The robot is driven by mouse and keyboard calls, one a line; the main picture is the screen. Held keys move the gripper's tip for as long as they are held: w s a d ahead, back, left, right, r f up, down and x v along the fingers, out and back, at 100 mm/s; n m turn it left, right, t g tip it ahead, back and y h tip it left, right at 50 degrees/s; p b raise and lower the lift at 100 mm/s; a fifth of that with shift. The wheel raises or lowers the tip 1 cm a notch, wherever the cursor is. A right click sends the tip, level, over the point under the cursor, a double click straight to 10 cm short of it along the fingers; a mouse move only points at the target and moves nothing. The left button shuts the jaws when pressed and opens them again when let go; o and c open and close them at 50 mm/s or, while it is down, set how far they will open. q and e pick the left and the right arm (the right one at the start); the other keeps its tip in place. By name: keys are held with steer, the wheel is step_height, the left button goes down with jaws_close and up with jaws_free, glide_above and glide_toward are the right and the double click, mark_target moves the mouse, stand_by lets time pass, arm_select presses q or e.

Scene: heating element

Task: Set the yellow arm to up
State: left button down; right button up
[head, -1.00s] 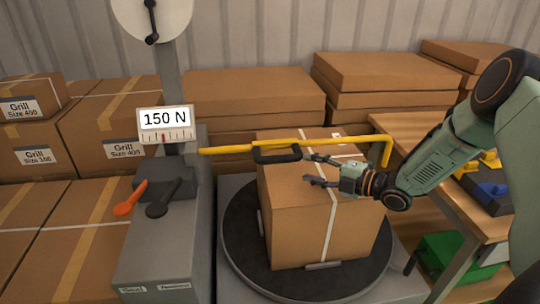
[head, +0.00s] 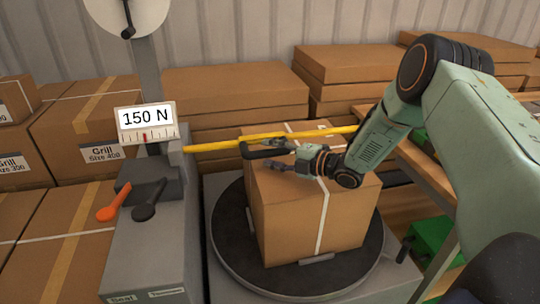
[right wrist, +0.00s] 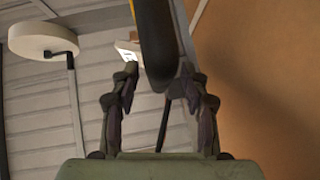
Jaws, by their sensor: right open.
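The yellow arm (head: 215,145) lies roughly level above the front box, running from the grey post to the right; its far part is behind my right arm. A black handle (head: 262,153) hangs from its front side. My right gripper (head: 275,157) is open, with its fingers at the handle's right part. In the right wrist view the dark handle (right wrist: 158,62) reaches down between the two open fingers (right wrist: 160,100), which do not look closed on it. Contact cannot be told. My left gripper is not in view.
A strapped box (head: 290,220) stands on a black turntable (head: 230,245) just below the arm. An orange lever (head: 110,210) and a dark lever (head: 148,205) sit left. A wooden table (head: 425,165) is at right.

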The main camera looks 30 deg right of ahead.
steer(key=shift+w+a, duration=0.1)
steer(key=shift+w, duration=0.15)
steer(key=shift+d+f, duration=0.1)
steer(key=shift+d, duration=0.1)
steer(key=shift+a, duration=0.2)
steer(key=c, duration=0.5)
steer(key=shift+d, duration=0.1)
jaws_close()
